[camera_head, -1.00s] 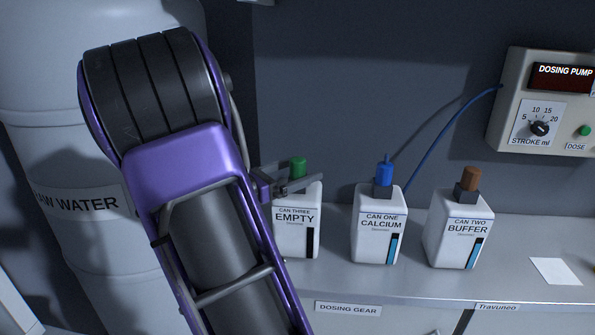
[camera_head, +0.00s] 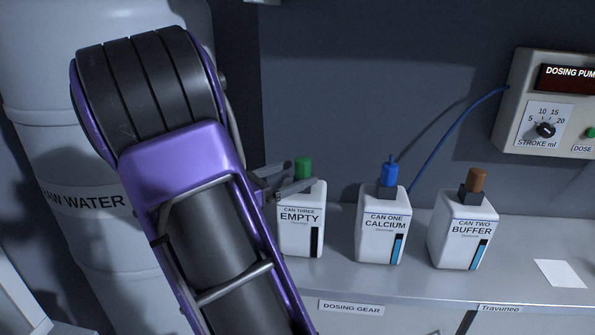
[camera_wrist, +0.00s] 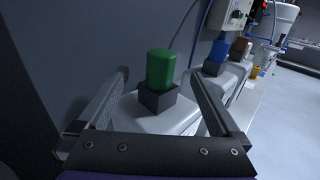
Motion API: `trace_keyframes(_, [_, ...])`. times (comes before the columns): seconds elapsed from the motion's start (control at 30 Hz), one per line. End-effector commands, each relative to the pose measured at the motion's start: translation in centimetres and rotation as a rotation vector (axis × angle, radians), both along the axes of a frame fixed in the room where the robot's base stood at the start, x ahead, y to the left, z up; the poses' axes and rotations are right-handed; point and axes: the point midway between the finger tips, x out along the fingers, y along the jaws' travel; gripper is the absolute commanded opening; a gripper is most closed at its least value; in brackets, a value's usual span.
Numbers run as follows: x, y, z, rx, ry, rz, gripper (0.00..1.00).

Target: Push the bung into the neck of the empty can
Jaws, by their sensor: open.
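The empty can (camera_head: 301,233), white and labelled CAN THREE EMPTY, stands upright on the counter beside my arm. A green bung (camera_head: 303,167) sits upright at its neck. In the wrist view the green bung (camera_wrist: 161,70) stands in the dark square neck (camera_wrist: 158,99) on the white can top (camera_wrist: 150,118). How deep it sits is unclear. My gripper (camera_head: 300,175) is open at the height of the bung. In the wrist view my gripper's fingers (camera_wrist: 166,95) lie on either side of the bung and neck, with gaps, touching neither.
Can one calcium (camera_head: 380,235) with a blue top and can two buffer (camera_head: 460,240) with a brown bung stand to the right. A blue tube (camera_head: 448,124) runs to the dosing pump (camera_head: 548,105). The raw water tank (camera_head: 90,235) is at left. A wall stands behind.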

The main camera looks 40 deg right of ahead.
Motion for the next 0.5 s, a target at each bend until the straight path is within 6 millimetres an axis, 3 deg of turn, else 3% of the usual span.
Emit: trace_keyframes(0.5, [0.3, 2.6, 0.1, -0.001, -0.001, 0.000, 1.00])
